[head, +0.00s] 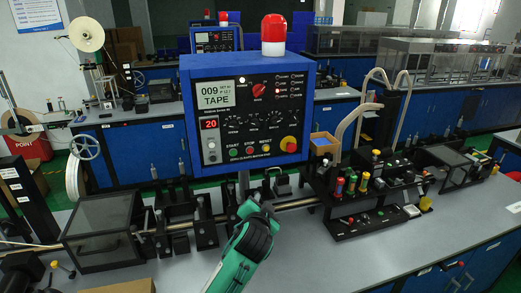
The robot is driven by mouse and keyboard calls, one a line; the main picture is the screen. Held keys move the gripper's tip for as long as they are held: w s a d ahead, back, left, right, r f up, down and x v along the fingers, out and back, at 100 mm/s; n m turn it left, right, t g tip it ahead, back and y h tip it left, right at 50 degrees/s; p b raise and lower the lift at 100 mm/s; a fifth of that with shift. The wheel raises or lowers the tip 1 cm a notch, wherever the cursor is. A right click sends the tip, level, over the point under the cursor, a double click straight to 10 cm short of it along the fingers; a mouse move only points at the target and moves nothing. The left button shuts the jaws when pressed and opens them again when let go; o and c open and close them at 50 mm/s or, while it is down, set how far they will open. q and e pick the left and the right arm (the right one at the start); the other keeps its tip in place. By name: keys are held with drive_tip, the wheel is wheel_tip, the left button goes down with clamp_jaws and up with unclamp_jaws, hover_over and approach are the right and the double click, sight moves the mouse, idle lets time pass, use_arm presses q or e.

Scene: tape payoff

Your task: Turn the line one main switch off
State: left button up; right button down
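A blue control box (245,78) labelled "009 TAPE" stands in the middle of the head view. It carries a red rotary knob (259,90) at upper middle and a round red knob on a yellow base (289,144) at lower right. I cannot read which is the main switch, and the red knob's setting is too small to tell. My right gripper is not in view.
A red and white beacon (273,35) tops the box. A shaft with black brackets (178,222) runs along the grey bench (330,268). Black fixtures with coloured knobs (352,187) crowd the right. The bench front is mostly clear. A tape reel (86,34) stands left.

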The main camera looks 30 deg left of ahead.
use_arm(q)
drive_tip(key=w+a+r+t+y, duration=0.25)
drive_tip(key=w+r, duration=0.25)
drive_tip(key=r, duration=0.7)
drive_tip(key=t+y, duration=0.2)
drive_tip(key=y, duration=0.1)
approach(261, 92)
drive_tip(key=shift+h, duration=0.25)
drive_tip(key=p+x, duration=0.6)
drive_tip(key=shift+a+r, duration=0.2)
drive_tip(key=shift+r, duration=0.3)
drive_tip(key=shift+p+x, duration=0.55)
drive_tip(key=shift+x, duration=0.4)
drive_tip(key=shift+f, duration=0.2)
drive_tip(key=shift+c, duration=0.4)
clamp_jaws()
